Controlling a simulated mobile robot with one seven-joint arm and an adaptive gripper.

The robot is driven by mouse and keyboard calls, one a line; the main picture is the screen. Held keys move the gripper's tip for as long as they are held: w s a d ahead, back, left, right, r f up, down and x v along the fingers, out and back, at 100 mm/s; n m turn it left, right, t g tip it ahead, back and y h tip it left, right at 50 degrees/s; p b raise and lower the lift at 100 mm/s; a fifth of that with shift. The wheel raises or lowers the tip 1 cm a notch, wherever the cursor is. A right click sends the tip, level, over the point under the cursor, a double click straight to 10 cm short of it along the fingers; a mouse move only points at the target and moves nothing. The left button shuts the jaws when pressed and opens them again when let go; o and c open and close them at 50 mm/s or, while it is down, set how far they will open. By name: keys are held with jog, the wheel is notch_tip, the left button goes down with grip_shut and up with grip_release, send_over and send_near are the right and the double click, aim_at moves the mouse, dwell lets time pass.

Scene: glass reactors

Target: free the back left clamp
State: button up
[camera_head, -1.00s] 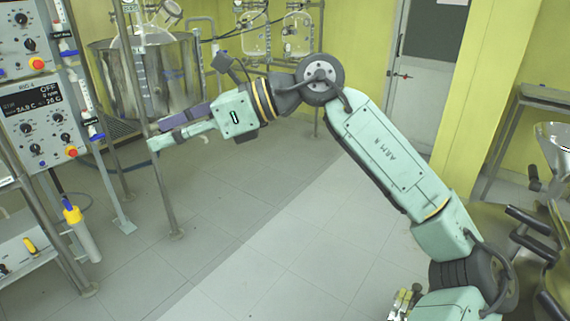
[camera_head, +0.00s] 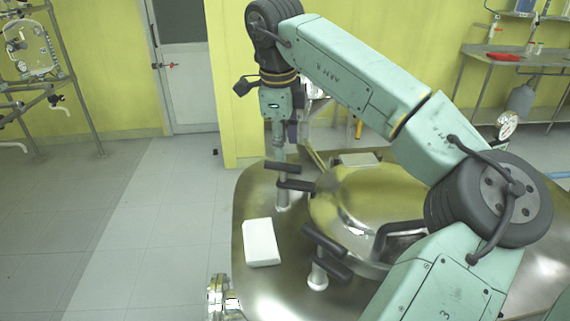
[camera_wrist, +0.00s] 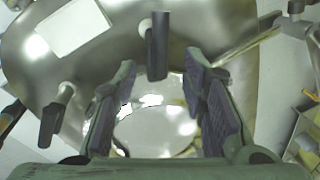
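The back left clamp has a black bar handle (camera_head: 296,186) on a short metal post, at the back left rim of the round lid (camera_head: 365,205). Another black handle (camera_head: 282,167) shows just behind it. My gripper (camera_head: 283,150) points down above these handles. In the wrist view my gripper's fingers (camera_wrist: 160,100) are wide apart and empty. A black handle (camera_wrist: 158,45) stands just past the fingertips, between them in the picture; it looks like the back left clamp. Whether any finger touches it I cannot tell.
A front left clamp handle (camera_head: 326,250) stands nearer me. A white block (camera_head: 260,242) lies on the steel vessel top (camera_head: 250,205) left of the lid. Open floor (camera_head: 120,220) lies to the left.

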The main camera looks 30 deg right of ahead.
aim_at(285, 164)
jog(key=f, duration=0.2)
jog(key=f+p, duration=0.1)
jog(key=f, duration=0.2)
jog(key=w+d+f, duration=0.1)
jog(key=f, duration=0.1)
jog(key=shift+f, duration=0.3)
jog(key=shift+c, duration=0.2)
grip_shut()
dwell(0.3)
